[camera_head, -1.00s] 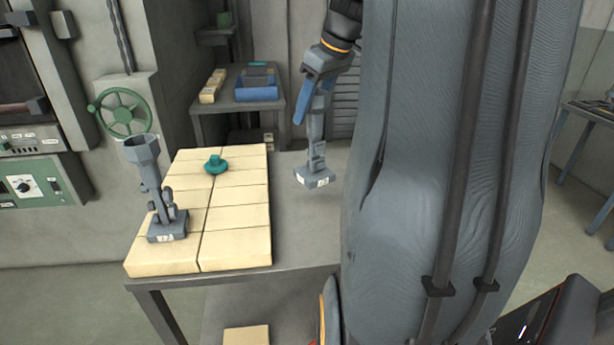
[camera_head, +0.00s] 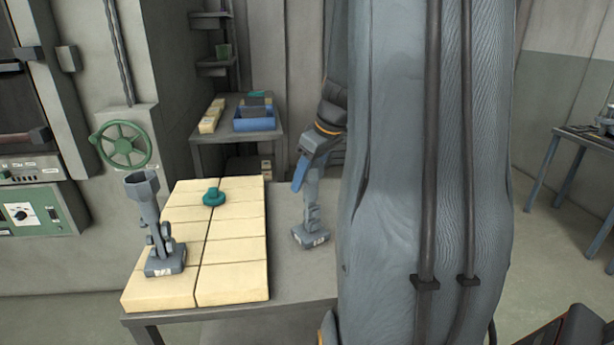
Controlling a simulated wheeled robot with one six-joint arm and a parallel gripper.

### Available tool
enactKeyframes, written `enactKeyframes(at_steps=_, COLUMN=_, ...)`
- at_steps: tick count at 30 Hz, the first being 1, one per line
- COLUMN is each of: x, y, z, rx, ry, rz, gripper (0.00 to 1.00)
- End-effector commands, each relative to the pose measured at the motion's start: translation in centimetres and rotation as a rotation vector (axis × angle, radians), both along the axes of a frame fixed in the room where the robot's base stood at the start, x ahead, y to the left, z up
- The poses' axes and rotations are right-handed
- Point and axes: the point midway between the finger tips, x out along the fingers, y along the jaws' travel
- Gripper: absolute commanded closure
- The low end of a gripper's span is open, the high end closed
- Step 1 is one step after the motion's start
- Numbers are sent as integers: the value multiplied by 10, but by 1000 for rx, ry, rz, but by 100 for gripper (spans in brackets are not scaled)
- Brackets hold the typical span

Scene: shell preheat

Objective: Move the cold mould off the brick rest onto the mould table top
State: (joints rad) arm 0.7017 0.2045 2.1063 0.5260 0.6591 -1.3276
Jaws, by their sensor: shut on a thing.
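My gripper (camera_head: 304,176), with blue fingers, is shut on a grey mould (camera_head: 312,212) with a square, labelled base. The mould is upright over the bare mould table top (camera_head: 285,265), right of the brick rest (camera_head: 235,255). Its base is at or just above the surface; I cannot tell if it touches. A second grey mould (camera_head: 148,207) with a wide funnel-like top stands on the left front of the brick rest. Part of the gripper's far side is hidden by my arm.
A teal knobbed piece (camera_head: 214,196) sits on the bricks. Behind is a small table (camera_head: 205,140) with a blue bin (camera_head: 254,124) and bricks. A green handwheel (camera_head: 124,145) is on the furnace wall at left. Bare table top lies between bricks and arm.

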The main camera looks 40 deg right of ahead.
Motion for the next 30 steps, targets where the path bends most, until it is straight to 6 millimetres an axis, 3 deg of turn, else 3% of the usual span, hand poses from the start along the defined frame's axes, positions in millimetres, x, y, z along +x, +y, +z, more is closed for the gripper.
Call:
enactKeyframes(at_steps=2, x=0, y=0, z=-2, rx=-1, ry=-1, rz=0, gripper=100)
enactKeyframes(at_steps=3, x=0, y=0, z=-3, rx=0, ry=0, rz=0, gripper=50)
enactKeyframes(at_steps=6, x=0, y=0, z=-2, rx=0, ry=0, rz=0, gripper=33)
enactKeyframes(at_steps=19, x=-1, y=-1, z=4, rx=-1, ry=-1, rz=0, gripper=33)
enactKeyframes(at_steps=30, x=-27, y=-8, z=68, rx=-3, ry=-4, rz=-2, gripper=33)
